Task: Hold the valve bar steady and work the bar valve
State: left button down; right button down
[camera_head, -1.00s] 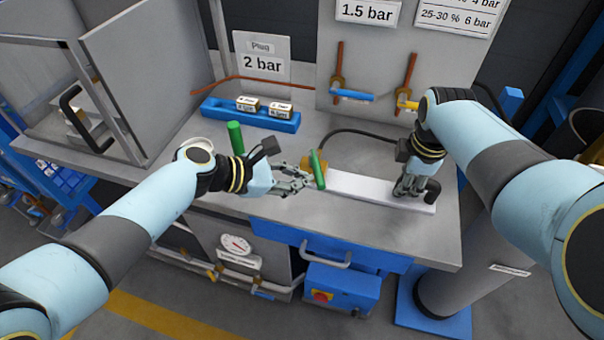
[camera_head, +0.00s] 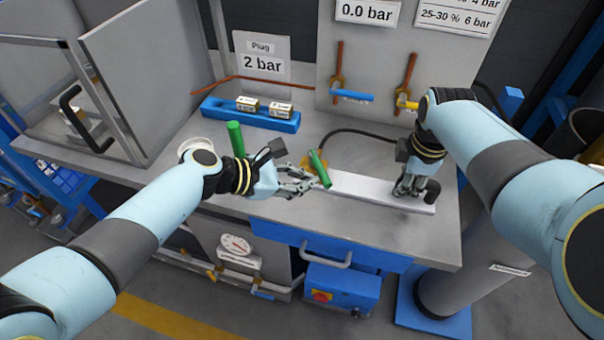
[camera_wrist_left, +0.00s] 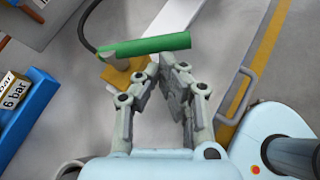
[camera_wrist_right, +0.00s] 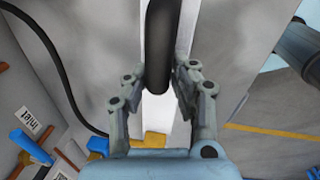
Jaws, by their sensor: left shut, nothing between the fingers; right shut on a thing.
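The valve bar (camera_head: 375,192) is a long white bar lying on the bench. A green lever (camera_head: 319,169) sits at its left end, by a yellow body (camera_head: 306,162). My left gripper (camera_head: 315,184) is shut and empty, its fingertips close beside the lever; in the left wrist view the lever (camera_wrist_left: 150,46) lies just beyond the fingertips (camera_wrist_left: 170,68). Whether they touch is unclear. My right gripper (camera_head: 408,192) is shut on the black handle (camera_wrist_right: 161,40) at the bar's right end, with a finger on each side in the right wrist view (camera_wrist_right: 158,85).
A wall display (camera_head: 366,11) reads 0.0 bar. An upright green cylinder (camera_head: 236,139) stands behind my left wrist. A blue tray (camera_head: 250,119) with small blocks stands at the back left.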

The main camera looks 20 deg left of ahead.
aim_at(325, 187)
pick_arm(q)
jog(key=shift+d+f, duration=0.15)
jog(key=shift+d, duration=2.95)
dwell(2.5)
jog(key=shift+a, duration=0.15)
jog(key=shift+a+r, duration=0.15)
jog(key=shift+a, duration=2.6)
jog(key=shift+a+r, duration=0.15)
jog(key=shift+a, duration=2.6)
